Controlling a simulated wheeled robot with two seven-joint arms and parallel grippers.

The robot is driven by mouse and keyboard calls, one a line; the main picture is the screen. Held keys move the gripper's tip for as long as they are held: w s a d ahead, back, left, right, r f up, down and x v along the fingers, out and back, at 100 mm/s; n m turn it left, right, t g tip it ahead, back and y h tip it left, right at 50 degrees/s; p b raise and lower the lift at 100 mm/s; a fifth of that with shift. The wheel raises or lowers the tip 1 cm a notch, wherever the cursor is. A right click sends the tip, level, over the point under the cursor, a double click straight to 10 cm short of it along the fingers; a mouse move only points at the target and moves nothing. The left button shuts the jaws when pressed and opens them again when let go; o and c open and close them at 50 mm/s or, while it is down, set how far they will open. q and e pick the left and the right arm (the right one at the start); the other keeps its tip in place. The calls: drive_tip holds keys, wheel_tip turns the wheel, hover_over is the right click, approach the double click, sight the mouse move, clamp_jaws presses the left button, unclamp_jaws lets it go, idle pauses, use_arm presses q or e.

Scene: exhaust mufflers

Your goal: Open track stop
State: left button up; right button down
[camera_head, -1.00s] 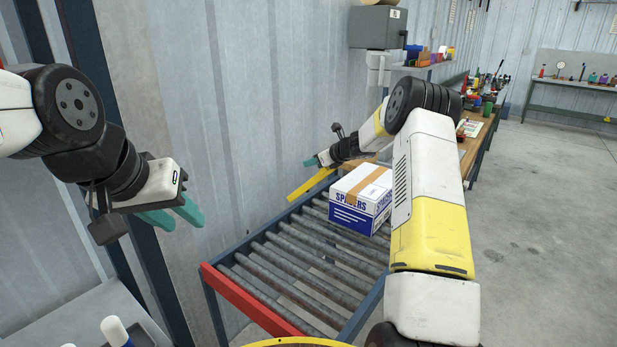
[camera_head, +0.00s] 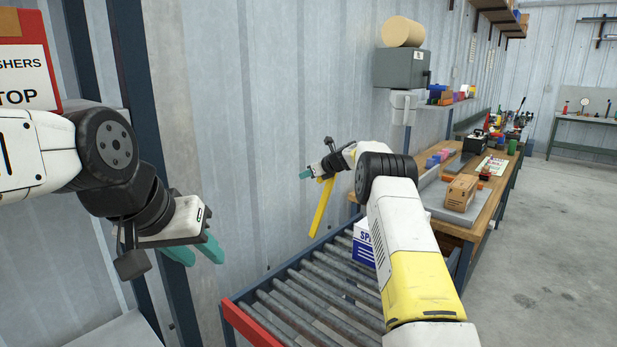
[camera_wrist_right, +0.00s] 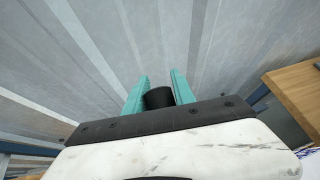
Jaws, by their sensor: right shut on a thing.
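The track stop is a yellow bar (camera_head: 321,210) beside the wall at the far side of the roller track (camera_head: 300,305). It stands steeply tilted, its lower end near the rollers. My right gripper (camera_head: 307,174) is at its upper end. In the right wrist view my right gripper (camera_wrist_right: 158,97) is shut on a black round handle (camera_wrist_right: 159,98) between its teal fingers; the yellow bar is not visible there. My left gripper (camera_head: 194,252) hangs empty at the left, its teal fingers apart.
A white and blue box (camera_head: 364,246) sits on the rollers, partly hidden by my right arm. A red end bar (camera_head: 250,325) closes the track's near end. A wooden bench (camera_head: 480,205) with a cardboard box (camera_head: 461,192) stands at right. The metal wall is close on the left.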

drive_tip(key=shift+s+a+f, duration=0.1)
drive_tip(key=shift+a+f, duration=0.1)
drive_tip(key=shift+f, duration=0.7)
drive_tip(key=c, duration=1.1)
unclamp_jaws()
drive_tip(key=shift+w+r+v, duration=0.15)
drive_tip(key=shift+r+v, duration=0.1)
drive_tip(key=shift+v, duration=1.15)
drive_tip(key=shift+w+r+v, duration=0.15)
drive_tip(key=shift+r+v, duration=0.1)
drive_tip(key=shift+v, duration=1.15)
drive_tip(key=shift+w+r+v, duration=0.15)
drive_tip(key=shift+r+v, duration=0.05)
drive_tip(key=shift+v, duration=1.25)
